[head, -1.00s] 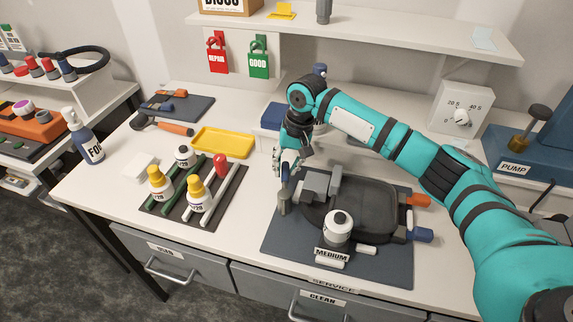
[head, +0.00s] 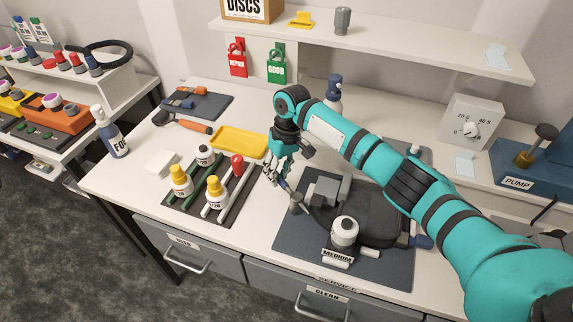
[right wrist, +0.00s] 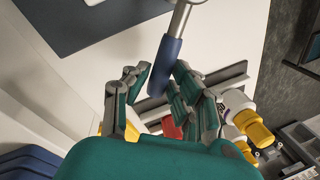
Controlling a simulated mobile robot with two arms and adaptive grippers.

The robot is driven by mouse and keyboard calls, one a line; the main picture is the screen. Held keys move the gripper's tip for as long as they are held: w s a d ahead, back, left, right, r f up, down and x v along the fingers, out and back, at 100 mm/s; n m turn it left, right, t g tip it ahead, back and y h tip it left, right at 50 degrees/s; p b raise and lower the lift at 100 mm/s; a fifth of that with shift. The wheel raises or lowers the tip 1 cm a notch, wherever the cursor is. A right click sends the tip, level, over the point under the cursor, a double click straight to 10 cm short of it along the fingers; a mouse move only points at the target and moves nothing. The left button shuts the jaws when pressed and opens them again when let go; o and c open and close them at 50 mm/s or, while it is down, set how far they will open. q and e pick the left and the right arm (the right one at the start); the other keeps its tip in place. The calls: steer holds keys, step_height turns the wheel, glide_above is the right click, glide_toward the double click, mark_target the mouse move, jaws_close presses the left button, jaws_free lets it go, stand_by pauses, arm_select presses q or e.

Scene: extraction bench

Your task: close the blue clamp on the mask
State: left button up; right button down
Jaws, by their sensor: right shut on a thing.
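The dark grey mask (head: 376,228) lies on a dark mat (head: 300,257), with a grey block and a white-capped round part on it. The blue clamp's lever stands at the mask's left side, on a grey post (head: 296,203); its blue handle (head: 283,185) leans up and left, away from the mask. My right gripper (head: 276,173) is shut on this handle. The right wrist view shows the blue handle (right wrist: 166,62) between the fingers (right wrist: 155,92), with a metal shaft beyond it. Another blue handle (head: 422,241) sticks out at the mask's right. My left gripper is not in view.
A rack (head: 180,209) with white bottles, yellow caps and a red-topped item stands left of the gripper. A yellow tray (head: 238,142) lies behind it. A MEDIUM label (head: 338,257) is at the mask's front. A shelf (head: 400,45) spans the back.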

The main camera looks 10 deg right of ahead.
steer(key=a+n, duration=0.1)
steer(key=s+a+n+p, duration=0.1)
steer(key=n, duration=0.1)
steer(key=shift+s+a+r+n+g, duration=0.1)
steer(key=shift+a+r+n+g, duration=0.05)
steer(key=shift+a+n+g, duration=0.15)
steer(key=shift+s+a+n+h+p, duration=0.2)
steer(key=shift+s+a+n+p, duration=0.3)
steer(key=shift+n, duration=0.4)
steer(key=shift+s+a+n+h+p, duration=0.2)
steer(key=shift+s+a+n+p, duration=0.2)
steer(key=shift+n, duration=0.5)
steer(key=shift+s, duration=0.1)
steer(key=c, duration=1.1)
jaws_free()
steer(key=shift+a, duration=0.1)
step_height(320, 180, up, 12)
steer(key=w+d, duration=0.1)
steer(key=w, duration=0.1)
steer(key=shift+d+f, duration=0.15)
steer(key=shift+f, duration=0.05)
steer(key=shift+s+f, duration=0.1)
